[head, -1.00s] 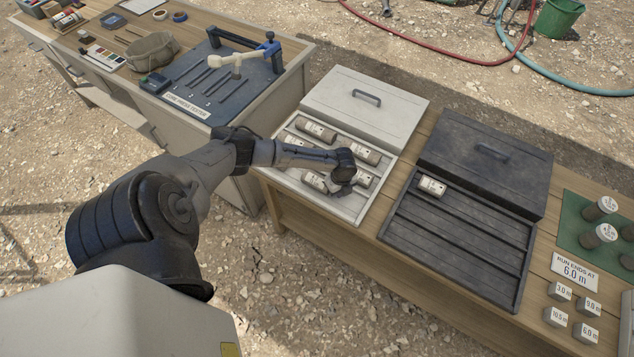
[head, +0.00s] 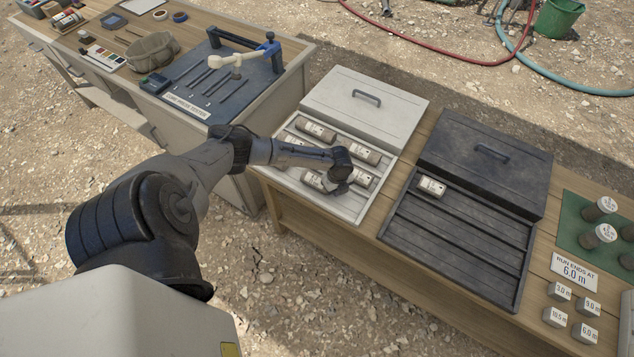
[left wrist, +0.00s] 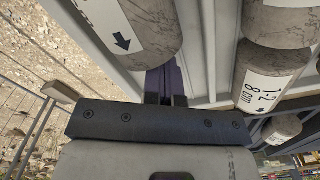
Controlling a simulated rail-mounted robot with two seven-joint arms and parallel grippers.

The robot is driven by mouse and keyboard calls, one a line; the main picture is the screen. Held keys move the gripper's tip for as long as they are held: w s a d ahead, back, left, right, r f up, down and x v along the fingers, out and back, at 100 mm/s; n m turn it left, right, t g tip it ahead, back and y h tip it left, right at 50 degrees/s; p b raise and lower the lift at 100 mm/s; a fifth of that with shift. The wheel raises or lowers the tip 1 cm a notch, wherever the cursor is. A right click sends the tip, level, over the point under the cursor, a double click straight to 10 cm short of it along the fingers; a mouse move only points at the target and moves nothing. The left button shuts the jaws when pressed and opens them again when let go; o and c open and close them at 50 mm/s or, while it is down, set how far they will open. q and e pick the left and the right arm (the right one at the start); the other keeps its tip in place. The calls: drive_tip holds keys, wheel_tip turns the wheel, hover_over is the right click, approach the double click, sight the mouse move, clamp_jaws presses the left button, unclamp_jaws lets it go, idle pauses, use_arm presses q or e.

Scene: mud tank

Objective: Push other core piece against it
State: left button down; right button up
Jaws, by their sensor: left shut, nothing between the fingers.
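The white core box (head: 352,212) holds several speckled core pieces with white labels. My left gripper (head: 338,187) is shut and empty, low over the box's front row, between a core piece on its left (head: 314,181) and one on its right (head: 362,178). In the left wrist view the shut fingers (left wrist: 166,88) point down between a core piece with an arrow label (left wrist: 140,25) and one labelled "1-2 8 cm" (left wrist: 268,85). The fingers are close to the arrow-labelled piece; I cannot tell whether they touch it. My right gripper is not in view.
The white box's open lid (head: 365,100) stands behind. A dark core box (head: 455,235) with one core piece (head: 432,186) is to the right. Depth blocks (head: 556,317) and a "run ends at 6.0 m" card (head: 574,271) lie further right. A workbench with a tester (head: 215,85) is at the left.

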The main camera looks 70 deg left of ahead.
sight(317, 178)
use_arm(q)
drive_tip(key=shift+s+a, duration=0.65)
drive_tip(key=shift+a, duration=0.2)
drive_tip(key=shift+s+a, duration=0.6)
drive_tip(key=shift+a, duration=0.2)
drive_tip(key=shift+s+a, duration=0.55)
drive_tip(key=shift+a, duration=0.15)
drive_tip(key=shift+s+a, duration=0.5)
drive_tip(key=shift+a, duration=0.2)
drive_tip(key=shift+w+d+r+p, duration=0.95)
drive_tip(key=shift+d+r+p, duration=0.15)
drive_tip(key=shift+d+p, duration=0.2)
wheel_tip(317, 178, up, 5)
drive_tip(key=p, duration=0.4)
drive_tip(key=shift+p, duration=0.35)
wheel_tip(317, 178, up, 3)
drive_tip(key=p, duration=0.2)
drive_tip(key=shift+p, duration=0.35)
drive_tip(key=shift+f, duration=0.1)
